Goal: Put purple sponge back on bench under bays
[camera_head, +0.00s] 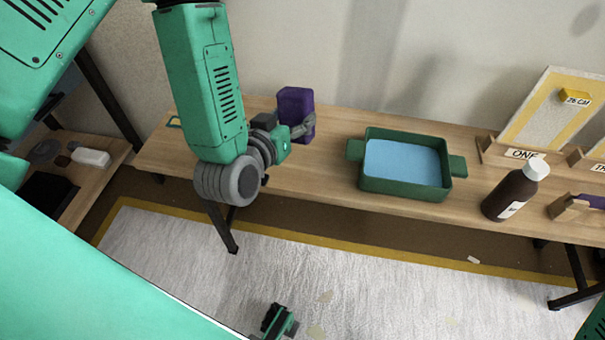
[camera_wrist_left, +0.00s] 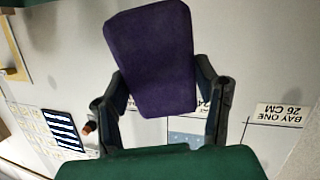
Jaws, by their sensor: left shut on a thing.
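The purple sponge (camera_head: 295,104) is upright in my left gripper (camera_head: 304,127), near the back edge of the wooden bench (camera_head: 305,178) and left of the green tray. The left wrist view shows the sponge (camera_wrist_left: 152,58) between the two dark fingers of the left gripper (camera_wrist_left: 160,95), which is shut on it. I cannot tell whether the sponge touches the bench, as the gripper hides part of its lower end. A dark gripper part, seemingly my right gripper (camera_head: 280,322), shows at the bottom edge; its fingers are not clear.
A green tray (camera_head: 375,187) with a light blue inside stands mid-bench. A brown bottle (camera_head: 511,193) with a white cap stands right of it. A wooden holder marked ONE (camera_head: 518,154) carries a panel at the back right. Bare bench lies between my left gripper and the tray.

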